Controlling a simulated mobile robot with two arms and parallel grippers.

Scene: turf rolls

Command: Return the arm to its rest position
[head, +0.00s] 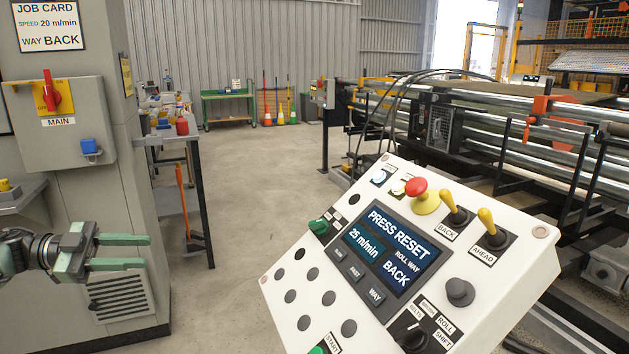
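My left gripper (147,252) shows in the head view at the lower left, in front of the grey cabinet. Its two green fingers are parallel and spread apart, with nothing between them. It points right and is clear of the control panel (280,282). The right gripper is not in the head view.
The tilted white control panel has a red mushroom button (416,187), yellow levers (487,219) and a screen (388,248) reading "PRESS RESET". The grey cabinet (105,190) with a red switch (49,88) stands at left. The roller machine (480,118) stands at right. Open floor (255,165) lies between.

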